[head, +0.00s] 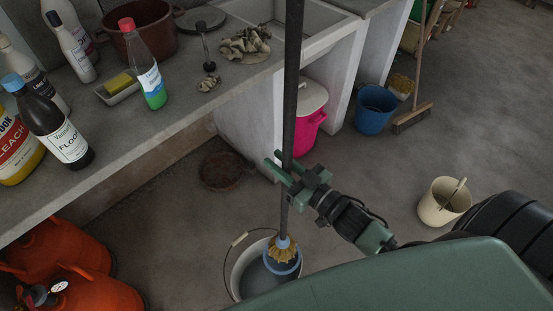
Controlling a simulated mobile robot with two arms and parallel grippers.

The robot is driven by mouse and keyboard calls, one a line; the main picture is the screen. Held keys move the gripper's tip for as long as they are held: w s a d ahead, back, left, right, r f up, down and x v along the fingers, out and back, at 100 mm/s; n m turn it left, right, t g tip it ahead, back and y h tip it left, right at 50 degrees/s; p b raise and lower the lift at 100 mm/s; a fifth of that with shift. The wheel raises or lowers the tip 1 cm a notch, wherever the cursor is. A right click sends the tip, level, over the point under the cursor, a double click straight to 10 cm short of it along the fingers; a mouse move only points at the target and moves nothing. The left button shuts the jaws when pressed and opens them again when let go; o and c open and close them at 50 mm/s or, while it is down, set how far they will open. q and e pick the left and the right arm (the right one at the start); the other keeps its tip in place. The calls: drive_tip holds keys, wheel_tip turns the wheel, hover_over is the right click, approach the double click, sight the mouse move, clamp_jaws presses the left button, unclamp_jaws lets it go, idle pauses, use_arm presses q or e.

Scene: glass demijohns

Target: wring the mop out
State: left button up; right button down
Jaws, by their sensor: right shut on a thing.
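The mop's dark pole (293,85) runs upright through the middle of the head view. My right gripper (285,167) is shut on the lower part of the pole. The mop's yellowish head (282,251) is below, in or over the blue-grey wringer cone (283,268) of a pale bucket (238,265). I cannot tell how deep the head sits in the wringer. The bucket's wire handle with a wooden grip leans to the left. My green arm hides the bucket's lower right part. My left gripper is not in view.
A counter (130,165) with bottles and a sink (300,35) is at the left and back. Orange gas bottles (75,290) stand at the lower left. A pink bin (308,115), blue bucket (375,108), broom (412,118) and cream bucket (444,201) stand on the floor.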

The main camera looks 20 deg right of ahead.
wheel_tip(320, 180, down, 15)
drive_tip(key=b, duration=1)
drive_tip(key=shift+r, duration=0.15)
drive_tip(key=shift+f, duration=0.2)
idle(0.7)
drive_tip(key=shift+s+f+p, duration=0.1)
drive_tip(key=shift+f+p, duration=0.2)
drive_tip(key=shift+f, duration=0.85)
idle(0.8)
